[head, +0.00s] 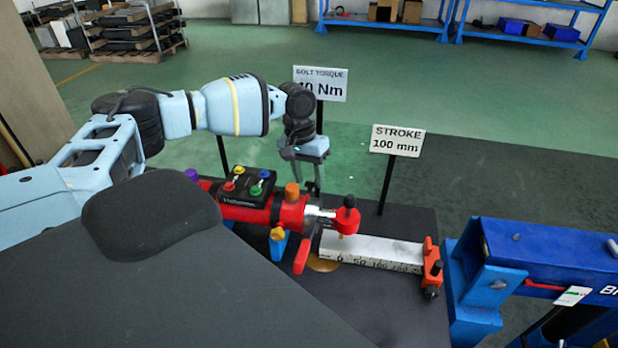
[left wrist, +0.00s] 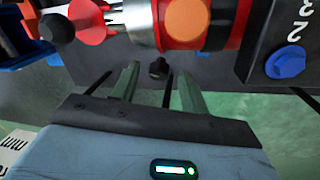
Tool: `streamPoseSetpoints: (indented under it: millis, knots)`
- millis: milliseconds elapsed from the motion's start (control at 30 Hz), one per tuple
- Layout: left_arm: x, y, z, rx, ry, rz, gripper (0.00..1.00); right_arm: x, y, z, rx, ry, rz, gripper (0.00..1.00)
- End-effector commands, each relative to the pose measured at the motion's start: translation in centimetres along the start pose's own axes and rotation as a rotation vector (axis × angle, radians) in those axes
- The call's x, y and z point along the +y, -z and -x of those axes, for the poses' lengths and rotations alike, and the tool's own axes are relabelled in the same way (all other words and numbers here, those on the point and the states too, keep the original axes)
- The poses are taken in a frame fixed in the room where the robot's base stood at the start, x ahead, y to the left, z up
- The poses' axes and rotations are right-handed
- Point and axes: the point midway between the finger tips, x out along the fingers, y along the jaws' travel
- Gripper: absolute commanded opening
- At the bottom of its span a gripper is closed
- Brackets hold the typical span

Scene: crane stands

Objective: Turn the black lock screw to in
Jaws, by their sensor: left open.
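The black lock screw (left wrist: 158,68) is a small dark knob on the side of the red and silver cylinder (left wrist: 145,22) in the left wrist view. My left gripper (left wrist: 158,78) is open, with one finger on each side of the screw, and a gap shows on both sides. In the head view my left gripper (head: 306,178) points down behind the red cylinder (head: 290,214) by its orange cap (head: 292,193). The screw is hidden there behind the cylinder. My right gripper is not in view.
A black-topped red knob (head: 346,213) stands at the cylinder's right end, above a white stroke scale (head: 372,252). A control box with coloured knobs (head: 249,187) sits on the cylinder. Signs on posts (head: 397,141) stand behind. A blue machine (head: 545,255) is at right.

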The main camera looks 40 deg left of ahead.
Motion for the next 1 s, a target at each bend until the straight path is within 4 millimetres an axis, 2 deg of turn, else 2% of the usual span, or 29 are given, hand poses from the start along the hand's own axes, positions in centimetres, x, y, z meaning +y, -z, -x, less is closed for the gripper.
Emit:
streamPoseSetpoints:
  millis: [133, 400, 733, 1000]
  knots:
    - [0.00, 0.00, -0.75, 0.001, 0.000, 0.000, 0.45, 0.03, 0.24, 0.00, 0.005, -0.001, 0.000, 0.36]
    - [0.01, 0.00, -0.91, 0.001, 0.000, 0.000, 0.45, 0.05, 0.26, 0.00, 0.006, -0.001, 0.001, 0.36]
    - [-0.01, 0.01, -0.88, 0.001, 0.000, 0.000, 0.02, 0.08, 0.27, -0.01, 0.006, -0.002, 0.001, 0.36]
    - [-0.08, -0.01, -0.92, 0.001, -0.013, -0.020, 0.00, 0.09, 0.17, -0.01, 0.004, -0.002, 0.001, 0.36]
